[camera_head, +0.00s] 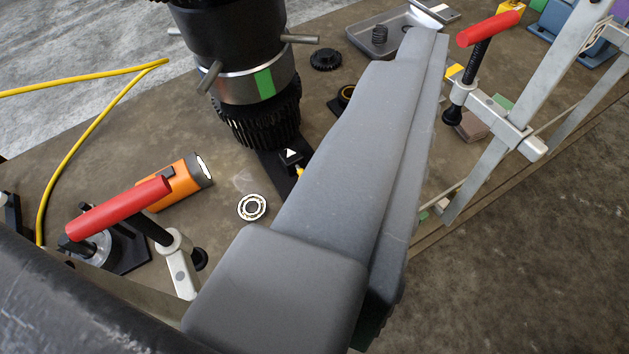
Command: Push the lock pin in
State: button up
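A black and silver transmission cylinder (232,50) stands upright at the top centre, with a green mark (264,83) and a dark toothed gear (262,122) at its foot. Silver rods (300,39) stick out from its side. At its base is a small black block (290,157) with a white triangle and a yellow-tipped piece (299,171); I cannot tell whether this or a rod is the lock pin. My grey gripper (428,38) extends across the middle, to the right of the block, and hides part of the bench. Its two long parts lie side by side; any gap is unclear.
Red-handled clamps stand at left (118,206) and right (490,28). An orange cylinder (176,187), a bearing (252,207) and a black gear (325,59) lie on the brown bench (110,120). A grey tray (372,27) is at the back. A yellow cable (90,85) crosses the left.

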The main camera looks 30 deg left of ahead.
jog(key=w+d+f+n+t+h+p, duration=0.1)
jog(key=w+d+f+p, duration=0.2)
jog(key=w, duration=0.6)
jog(key=w+d+f+n+h+p, duration=0.1)
jog(key=w+d+f, duration=0.2)
jog(key=w+f, duration=0.4)
jog(key=w+a+f+n+g+y+p, duration=0.1)
jog(key=w+a+f+n+y+p, duration=0.15)
jog(key=f, duration=0.35)
jog(key=w+a+f+n+y+p, duration=0.1)
jog(key=w+a+f+n+y, duration=0.1)
jog(key=w+f, duration=0.3)
jog(key=s+a+f+n+g+y+p, duration=0.15)
jog(key=s+a+f+g+y, duration=0.3)
jog(key=f, duration=0.65)
jog(key=s+a+f+n+g+y+p, duration=0.15)
jog(key=s+a+f+g+y, duration=0.35)
jog(key=f, duration=0.6)
jog(key=w+a+f, duration=0.1)
jog(key=w+a, duration=0.1)
jog(key=a, duration=0.1)
jog(key=w+a+f+t, duration=0.1)
jog(key=w+a+f, duration=0.1)
jog(key=a, duration=0.2)
jog(key=w+a+f+m+t+h, duration=0.1)
jog(key=w+a+f, duration=0.1)
jog(key=a, duration=0.1)
jog(key=shift+w+a, duration=0.2)
jog(key=shift+w, duration=0.15)
jog(key=shift+c, duration=0.3)
